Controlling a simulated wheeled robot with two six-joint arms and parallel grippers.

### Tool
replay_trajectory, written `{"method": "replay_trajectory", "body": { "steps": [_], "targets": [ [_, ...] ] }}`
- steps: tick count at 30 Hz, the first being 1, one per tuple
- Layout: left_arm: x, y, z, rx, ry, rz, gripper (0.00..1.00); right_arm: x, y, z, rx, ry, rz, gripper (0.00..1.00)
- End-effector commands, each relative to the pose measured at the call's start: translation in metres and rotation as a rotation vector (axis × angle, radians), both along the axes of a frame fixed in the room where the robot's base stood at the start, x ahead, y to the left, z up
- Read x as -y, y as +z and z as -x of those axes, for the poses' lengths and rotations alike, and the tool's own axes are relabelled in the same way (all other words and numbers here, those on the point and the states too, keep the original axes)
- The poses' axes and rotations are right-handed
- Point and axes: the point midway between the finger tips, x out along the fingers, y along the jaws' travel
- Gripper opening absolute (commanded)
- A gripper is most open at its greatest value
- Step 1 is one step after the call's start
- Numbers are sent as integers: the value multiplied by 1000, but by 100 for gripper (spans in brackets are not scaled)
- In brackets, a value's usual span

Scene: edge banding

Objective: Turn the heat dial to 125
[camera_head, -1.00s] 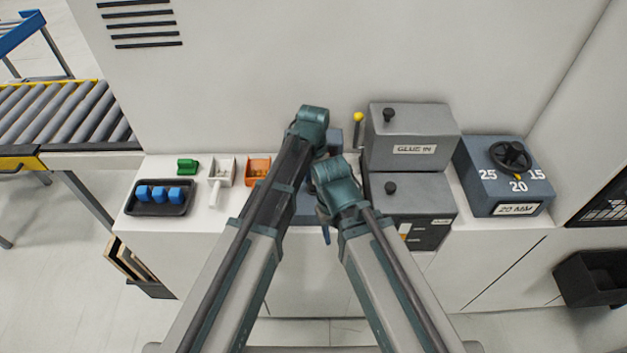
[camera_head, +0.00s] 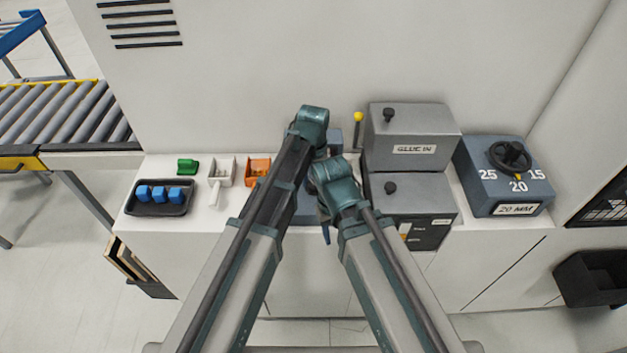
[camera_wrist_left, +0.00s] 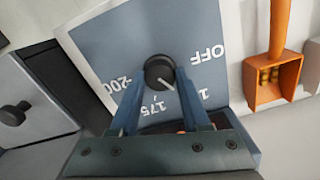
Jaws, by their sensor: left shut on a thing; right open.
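The heat dial (camera_wrist_left: 160,71) is a round black knob with a white pointer line, on a blue-grey panel (camera_wrist_left: 150,30) in the left wrist view. The panel bears OFF, 175, 200 and a partly hidden label starting with 1. The pointer aims to the lower right, between 175 and that label. My left gripper (camera_wrist_left: 160,77) is shut on the knob, one blue finger on each side. In the head view my arms hide the dial and most of the panel. My right gripper (camera_head: 326,234) is open, low in front of the panel, mostly hidden by its wrist.
Grey glue boxes (camera_head: 412,137) and a yellow-tipped lever (camera_head: 358,118) stand right of my arms. A thickness dial box (camera_head: 506,177) is farther right. An orange scoop-like holder (camera_head: 258,168) and a tray (camera_head: 158,207) with blue blocks lie on the left counter.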

Motion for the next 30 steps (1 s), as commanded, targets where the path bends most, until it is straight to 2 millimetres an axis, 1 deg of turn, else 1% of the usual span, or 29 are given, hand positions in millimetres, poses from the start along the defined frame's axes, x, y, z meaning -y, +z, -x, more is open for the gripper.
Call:
{"method": "replay_trajectory", "body": {
  "steps": [11, 12, 16, 25, 30],
  "targets": [
    [0, 0, 0, 0, 2, 0, 0, 0, 0, 0, 0, 0, 0, 50],
    [0, 0, 0, 0, 2, 0, 54, 0, 0, 0, 0, 0, 0, 50],
    [0, 0, 0, 0, 1, 0, 77, 0, 0, 0, 0, 0, 0, 50],
    [0, 0, 0, 0, 1, 0, 77, 0, 0, 0, 0, 0, 0, 50],
    [0, 6, 0, 0, 1, 0, 77, 0, 6, 0, 0, -1, 0, 50]
  ]
}}
